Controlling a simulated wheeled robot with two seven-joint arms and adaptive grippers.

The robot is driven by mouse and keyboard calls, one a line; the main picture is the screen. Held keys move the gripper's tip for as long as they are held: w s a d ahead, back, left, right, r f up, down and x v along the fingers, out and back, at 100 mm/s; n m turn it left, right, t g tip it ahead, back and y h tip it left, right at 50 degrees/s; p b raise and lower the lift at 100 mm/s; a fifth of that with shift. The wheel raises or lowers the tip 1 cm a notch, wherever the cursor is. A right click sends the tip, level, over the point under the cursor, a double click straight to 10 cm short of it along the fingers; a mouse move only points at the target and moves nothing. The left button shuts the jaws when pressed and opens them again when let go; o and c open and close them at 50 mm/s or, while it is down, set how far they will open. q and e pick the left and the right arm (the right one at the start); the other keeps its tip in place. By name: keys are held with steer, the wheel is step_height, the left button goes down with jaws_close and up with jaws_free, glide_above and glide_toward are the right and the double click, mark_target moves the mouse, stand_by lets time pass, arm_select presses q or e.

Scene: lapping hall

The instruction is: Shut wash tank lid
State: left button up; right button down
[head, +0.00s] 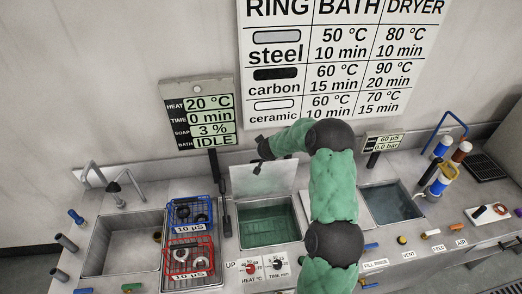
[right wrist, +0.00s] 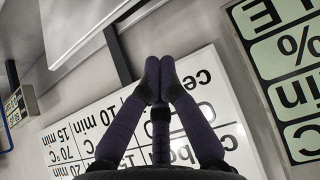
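The wash tank (head: 268,225), a square basin of green liquid, sits in the middle of the counter. Its pale lid (head: 280,177) stands open, raised along the tank's back edge. My right arm, in a green sleeve, reaches over the counter just right of the tank. My right gripper (head: 260,155) is in front of the wall above the lid's upper left part; whether it touches the lid is unclear. In the right wrist view its two dark fingers (right wrist: 160,78) meet at the tips with nothing seen between them. My left gripper is out of view.
Blue (head: 190,211) and red (head: 188,258) baskets with rings stand left of the tank. An empty-looking sink (head: 125,245) is farther left. A basin (head: 392,203) lies to the right. A bath display (head: 208,118) and a chart (head: 335,60) are behind. Knobs (head: 265,266) line the front.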

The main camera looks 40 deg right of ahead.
steer(key=x, duration=0.9)
steer(key=shift+p, duration=0.4)
arm_select(q)
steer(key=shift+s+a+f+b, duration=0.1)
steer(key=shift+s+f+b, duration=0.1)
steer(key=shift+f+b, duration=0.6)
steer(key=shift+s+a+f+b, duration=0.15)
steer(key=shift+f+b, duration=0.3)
steer(key=shift+b, duration=0.5)
arm_select(e)
steer(key=shift+s+a+f, duration=0.1)
steer(key=shift+s+a, duration=0.25)
steer(key=shift+s, duration=0.25)
steer(key=shift+s+a+r, duration=0.1)
steer(key=shift+s+a, duration=0.2)
steer(key=shift+s, duration=0.35)
steer(key=shift+s+a+f, duration=0.1)
steer(key=shift+s+a, duration=0.25)
steer(key=shift+s, duration=0.25)
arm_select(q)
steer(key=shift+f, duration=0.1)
